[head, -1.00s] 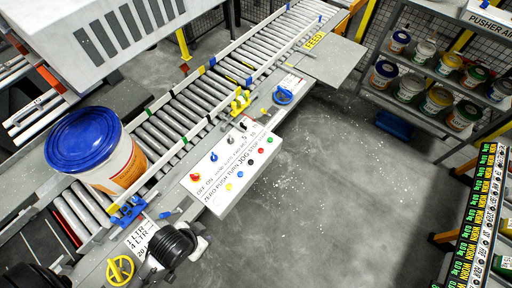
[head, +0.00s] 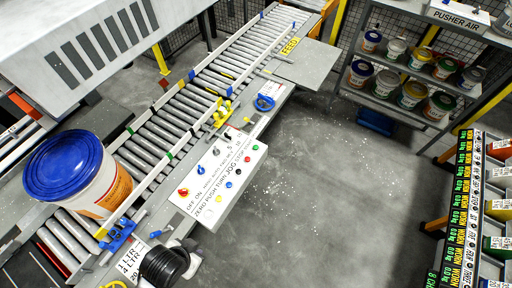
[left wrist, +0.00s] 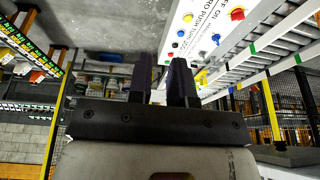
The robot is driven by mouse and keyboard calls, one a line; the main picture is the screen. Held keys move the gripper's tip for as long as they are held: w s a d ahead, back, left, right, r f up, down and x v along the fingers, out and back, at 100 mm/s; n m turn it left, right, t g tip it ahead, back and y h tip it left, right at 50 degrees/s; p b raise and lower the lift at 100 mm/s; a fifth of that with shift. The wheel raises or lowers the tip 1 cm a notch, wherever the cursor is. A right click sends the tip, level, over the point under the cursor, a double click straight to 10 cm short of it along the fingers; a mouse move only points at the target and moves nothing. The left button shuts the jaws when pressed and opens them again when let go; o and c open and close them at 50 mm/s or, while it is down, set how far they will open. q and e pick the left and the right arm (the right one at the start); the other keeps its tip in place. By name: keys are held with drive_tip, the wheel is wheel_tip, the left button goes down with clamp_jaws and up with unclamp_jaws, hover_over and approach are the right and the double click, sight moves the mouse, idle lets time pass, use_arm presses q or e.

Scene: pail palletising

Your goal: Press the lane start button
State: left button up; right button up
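The sloped white control panel (head: 222,178) stands beside the conveyor in the head view. Its lower row has yellow, blue, black, red and green buttons; the green button (head: 255,147) is at the far end, and its label is too small to read surely. The panel also shows at the top of the left wrist view (left wrist: 212,32). My left gripper (left wrist: 163,68) points toward the floor and shelf beyond the panel, fingers apart with nothing between them. In the head view, my dark wrist part is below the panel's near end; fingertips are not clear. My right gripper is not in view.
A blue-lidded pail (head: 68,170) stands on the roller conveyor (head: 165,128). A blue handwheel (head: 265,103) and yellow bracket (head: 222,112) sit beyond the panel. Shelves of pails (head: 395,105) stand at the back right, a label rack (head: 465,215) at the right. The floor between is clear.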

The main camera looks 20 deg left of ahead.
use_arm(q)
clamp_jaws()
drive_tip(key=shift+w, duration=0.1)
idle(1.2)
